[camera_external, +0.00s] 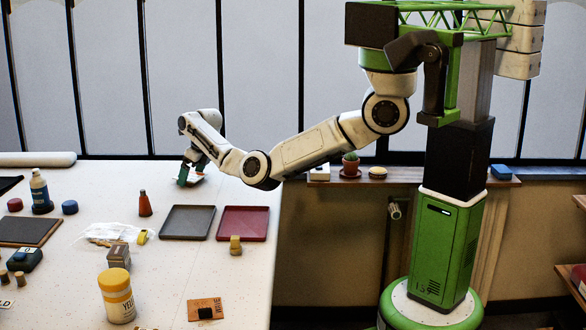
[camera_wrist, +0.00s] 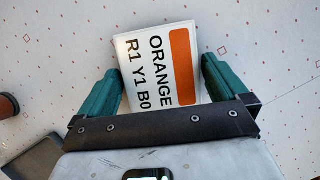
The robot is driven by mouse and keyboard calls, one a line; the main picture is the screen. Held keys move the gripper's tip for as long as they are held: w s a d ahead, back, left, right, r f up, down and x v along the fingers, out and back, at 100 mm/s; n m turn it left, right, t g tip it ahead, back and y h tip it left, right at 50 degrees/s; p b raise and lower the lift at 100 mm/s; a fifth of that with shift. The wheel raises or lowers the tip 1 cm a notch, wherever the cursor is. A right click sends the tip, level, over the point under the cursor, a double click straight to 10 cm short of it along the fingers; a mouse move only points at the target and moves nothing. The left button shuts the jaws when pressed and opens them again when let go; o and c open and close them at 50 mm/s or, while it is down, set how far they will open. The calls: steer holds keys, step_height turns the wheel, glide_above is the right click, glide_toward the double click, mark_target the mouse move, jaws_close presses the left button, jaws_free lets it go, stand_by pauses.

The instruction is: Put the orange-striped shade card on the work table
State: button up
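The orange-striped shade card (camera_wrist: 158,68) is white, with an orange stripe and the text ORANGE R1 Y1 B0. In the wrist view it lies between my two teal fingers, reaching past their tips, its lower end hidden behind the dark gripper bar. My gripper (camera_wrist: 161,80) has its fingers wide apart, one beside each long edge of the card; no firm grip shows. In the external view my gripper (camera_external: 193,172) is low over the far right part of the white work table (camera_external: 115,185). The card (camera_external: 195,180) shows as a small pale patch at the fingertips.
A yellow jar (camera_external: 117,296), a brown card (camera_external: 207,309) and several small items fill the front and left. The table's right edge is close.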

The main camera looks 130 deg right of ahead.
steer(key=shift+r, duration=0.5)
steer(key=v, duration=1.1)
steer(key=shift+s+a, duration=0.15)
steer(key=shift+a, duration=0.1)
